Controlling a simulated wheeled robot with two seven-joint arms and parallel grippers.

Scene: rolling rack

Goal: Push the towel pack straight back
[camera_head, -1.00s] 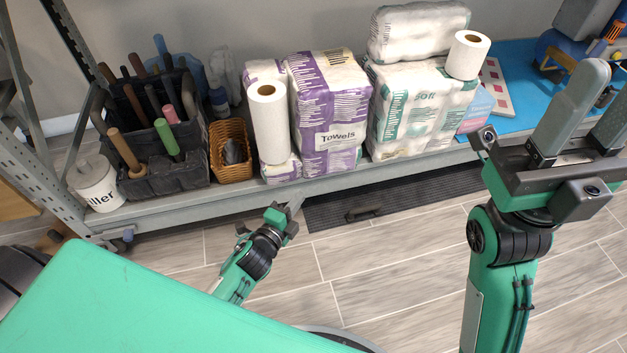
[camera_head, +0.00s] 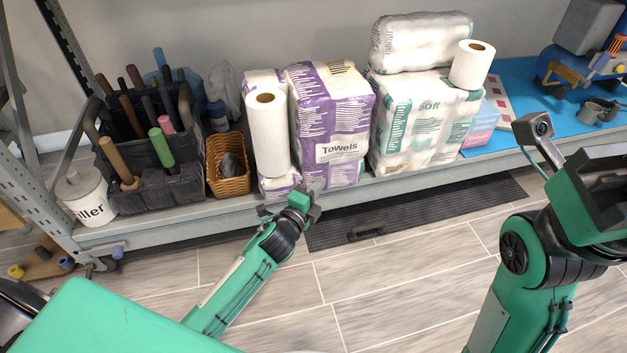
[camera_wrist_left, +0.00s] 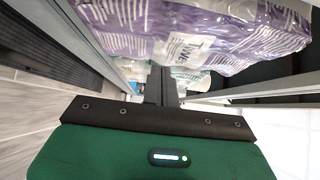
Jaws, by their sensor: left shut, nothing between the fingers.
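The towel pack (camera_head: 332,112) is a tall purple and white plastic-wrapped pack marked "Towels". It stands upright on the shelf, and its wrapped surface fills the top of the left wrist view (camera_wrist_left: 205,30). My left gripper (camera_head: 314,187) is shut and empty at the pack's lower front, by the shelf edge. Its closed fingers (camera_wrist_left: 161,84) point towards the pack in the left wrist view; I cannot tell whether they touch it. My right gripper (camera_head: 608,195) is cut off by the right edge of the head view, its fingers out of sight.
A white paper roll (camera_head: 267,132) stands close left of the pack, before another purple pack. White-green "soft" packs (camera_head: 423,122) stand close on the right. A wicker basket (camera_head: 228,165) and a dark tool caddy (camera_head: 140,140) are farther left. The metal shelf's front edge (camera_head: 400,184) runs below.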

